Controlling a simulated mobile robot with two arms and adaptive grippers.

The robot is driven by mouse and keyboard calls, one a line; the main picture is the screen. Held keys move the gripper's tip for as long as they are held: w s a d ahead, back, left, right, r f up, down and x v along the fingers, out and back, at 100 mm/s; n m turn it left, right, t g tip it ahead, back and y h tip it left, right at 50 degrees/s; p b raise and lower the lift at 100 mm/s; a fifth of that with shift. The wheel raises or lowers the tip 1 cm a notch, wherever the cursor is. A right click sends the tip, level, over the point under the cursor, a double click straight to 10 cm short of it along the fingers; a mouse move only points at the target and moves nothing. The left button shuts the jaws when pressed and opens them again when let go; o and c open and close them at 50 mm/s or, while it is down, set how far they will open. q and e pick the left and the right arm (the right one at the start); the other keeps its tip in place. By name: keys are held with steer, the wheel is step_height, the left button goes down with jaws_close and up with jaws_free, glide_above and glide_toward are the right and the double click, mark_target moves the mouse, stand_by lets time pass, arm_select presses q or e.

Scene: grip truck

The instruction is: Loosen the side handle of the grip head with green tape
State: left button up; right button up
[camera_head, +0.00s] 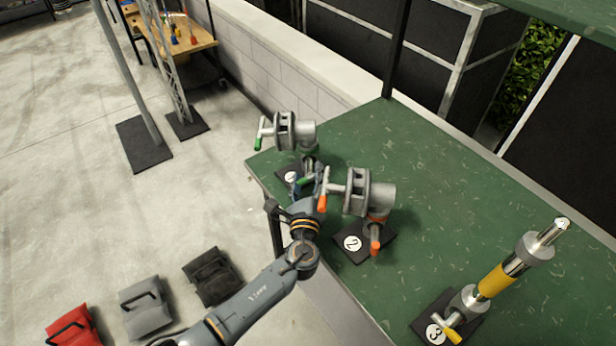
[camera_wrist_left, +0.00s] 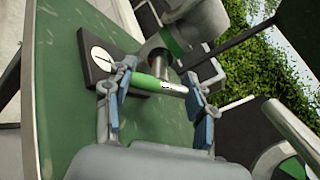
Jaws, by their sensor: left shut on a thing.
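The grip head with green tape (camera_head: 304,133) stands on stand 1 at the table's far left corner. Its upper handle has a green end (camera_head: 258,143) and hangs out to the left. In the wrist view its lower side handle (camera_wrist_left: 147,84), green with a metal end, lies crosswise between the blue finger pads of my left gripper (camera_wrist_left: 160,86). My left gripper is shut on this handle, with a finger toward each end. In the head view my left gripper (camera_head: 309,181) is low beside the grip head and hides most of the side handle. My right gripper is out of view.
The orange-taped grip head (camera_head: 355,190) on stand 2 is close to the right of my left gripper. A yellow-banded pole (camera_head: 495,280) stands on base 3 at front right. The green table (camera_head: 450,190) is clear between and behind them. Sandbags (camera_head: 146,305) lie on the floor.

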arm_select(q)
steer(key=shift+f+n+b, duration=0.25)
steer(key=shift+n+b, duration=0.25)
steer(key=shift+b, duration=0.25)
steer(key=n+b, duration=0.3)
steer(key=b, duration=0.1)
steer(key=shift+r+n+b, duration=0.1)
steer(key=shift+n+b, duration=1.4)
steer(key=shift+b, duration=0.15)
steer(key=o, duration=1.2)
steer(key=shift+a, duration=0.1)
steer(key=shift+s, duration=0.1)
steer(key=s, duration=1.1)
steer(key=shift+s+a, duration=0.35)
steer(key=shift+s, duration=0.05)
